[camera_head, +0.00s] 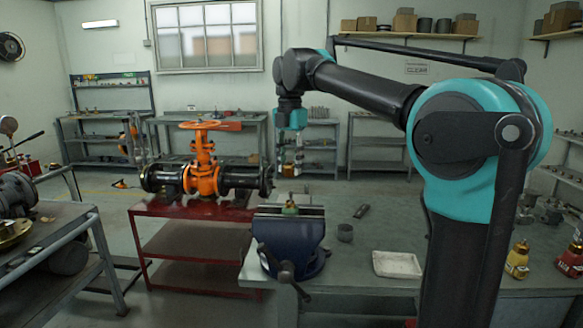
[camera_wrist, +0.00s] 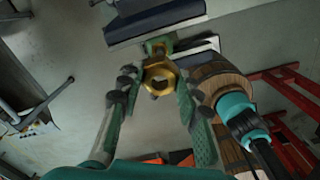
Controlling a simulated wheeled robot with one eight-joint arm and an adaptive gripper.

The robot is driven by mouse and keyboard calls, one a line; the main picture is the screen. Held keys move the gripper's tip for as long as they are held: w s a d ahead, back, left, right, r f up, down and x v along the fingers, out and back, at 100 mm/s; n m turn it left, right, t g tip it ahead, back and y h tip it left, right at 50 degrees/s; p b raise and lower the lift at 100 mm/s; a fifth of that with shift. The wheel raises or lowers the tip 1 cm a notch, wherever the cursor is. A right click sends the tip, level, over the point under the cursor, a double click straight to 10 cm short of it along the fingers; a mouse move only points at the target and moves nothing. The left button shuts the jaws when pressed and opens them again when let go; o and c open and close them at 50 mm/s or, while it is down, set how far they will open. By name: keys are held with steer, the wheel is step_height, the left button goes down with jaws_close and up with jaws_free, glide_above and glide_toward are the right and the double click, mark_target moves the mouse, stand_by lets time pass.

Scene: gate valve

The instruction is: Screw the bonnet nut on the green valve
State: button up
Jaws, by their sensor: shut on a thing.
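The green valve (camera_head: 290,208) sits upright between the jaws of the blue vise (camera_head: 285,234) at the left end of the workbench. In the wrist view the valve's green body (camera_wrist: 157,46) shows beyond the brass bonnet nut (camera_wrist: 161,75). The nut is a hexagonal ring with a hole in its middle. My gripper (camera_wrist: 158,84) is shut on the nut, one finger on each side. In the head view my gripper (camera_head: 290,167) points down just above the valve. The nut is too small to make out there, and I cannot tell whether it touches the valve.
An orange gate valve (camera_head: 204,175) on black pipe stands on a red table (camera_head: 190,209) to the left. A grey cup (camera_head: 345,233) and a white tray (camera_head: 397,264) are on the workbench (camera_head: 350,275), right of the vise. Bare bench lies between them.

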mark_target(290, 193)
steer(key=shift+f, duration=1.9)
steer(key=shift+f, duration=2.65)
stand_by(3.5)
